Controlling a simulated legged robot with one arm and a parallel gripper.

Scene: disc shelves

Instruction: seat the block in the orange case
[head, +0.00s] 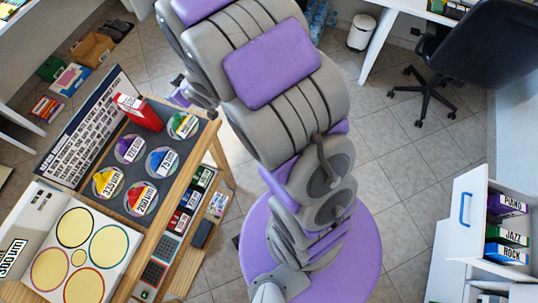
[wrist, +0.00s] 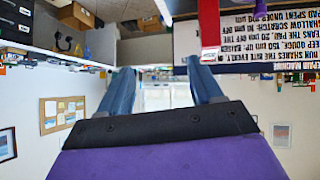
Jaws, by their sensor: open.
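My gripper (wrist: 159,68) is open in the wrist view, its two blue fingers wide apart with nothing between them. In the head view its fingers cannot be made out; my arm covers the middle. Several round clear cases lie on a dark mat, each with a coloured piece: yellow (head: 107,182), red (head: 140,197), blue (head: 162,161), purple (head: 129,149) and green (head: 183,125). I cannot tell which case is orange. A red upright box (head: 139,111) stands at the mat's back edge. A red strip (wrist: 209,25) shows above the right finger in the wrist view.
A white machine (head: 85,250) with yellow discs is at the front left. A wooden rack of small boxes (head: 190,197) is along the table's right. An open drawer (head: 467,215) is at right.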

